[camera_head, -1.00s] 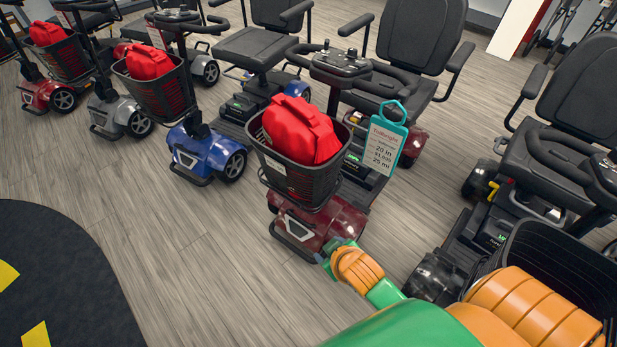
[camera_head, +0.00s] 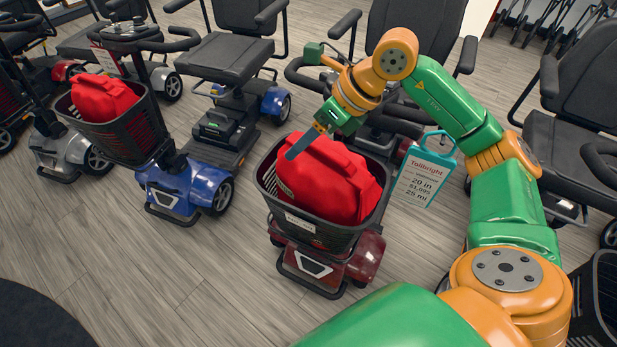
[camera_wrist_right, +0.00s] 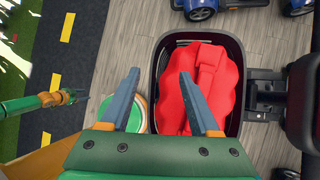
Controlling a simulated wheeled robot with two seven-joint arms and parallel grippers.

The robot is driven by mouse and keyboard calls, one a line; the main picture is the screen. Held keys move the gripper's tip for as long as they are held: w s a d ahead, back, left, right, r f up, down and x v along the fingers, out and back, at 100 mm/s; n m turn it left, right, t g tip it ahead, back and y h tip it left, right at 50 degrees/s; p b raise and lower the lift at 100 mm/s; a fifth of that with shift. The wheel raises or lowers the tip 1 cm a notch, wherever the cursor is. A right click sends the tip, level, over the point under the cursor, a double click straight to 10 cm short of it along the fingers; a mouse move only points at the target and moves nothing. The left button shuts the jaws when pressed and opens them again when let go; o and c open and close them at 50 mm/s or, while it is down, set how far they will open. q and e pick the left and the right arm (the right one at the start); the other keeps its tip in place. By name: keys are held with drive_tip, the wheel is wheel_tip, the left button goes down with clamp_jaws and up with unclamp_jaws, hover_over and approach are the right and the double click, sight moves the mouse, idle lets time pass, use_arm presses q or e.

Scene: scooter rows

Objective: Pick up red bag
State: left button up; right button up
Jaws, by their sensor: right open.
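A red bag (camera_head: 330,180) with a handle strip on top sits in the black basket (camera_head: 312,232) of the dark red scooter. It also shows in the right wrist view (camera_wrist_right: 207,100). My right gripper (camera_head: 300,148) is above the bag's upper left part in the head view. In the right wrist view my right gripper (camera_wrist_right: 160,78) has its two blue-grey fingers apart, with nothing held.
Another red bag (camera_head: 103,98) sits in the basket of the blue scooter (camera_head: 190,188) to the left. A teal-framed price tag (camera_head: 425,172) hangs right of the dark red scooter. Scooter seats stand behind.

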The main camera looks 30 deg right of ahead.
sight(326, 148)
drive_tip(key=d+h, duration=0.1)
drive_tip(key=d, duration=0.2)
drive_tip(key=d+m+h, duration=0.1)
drive_tip(key=d+h, duration=0.1)
drive_tip(key=d, duration=0.2)
drive_tip(key=shift+s+d+r, duration=0.15)
drive_tip(key=x, duration=0.6)
drive_tip(key=shift+s+f+p, duration=0.2)
drive_tip(key=shift+f+p, duration=0.05)
drive_tip(key=shift+p, duration=0.05)
drive_tip(key=shift+s, duration=0.15)
drive_tip(key=shift+f, duration=0.2)
drive_tip(key=shift+c, duration=0.2)
clamp_jaws()
idle(0.5)
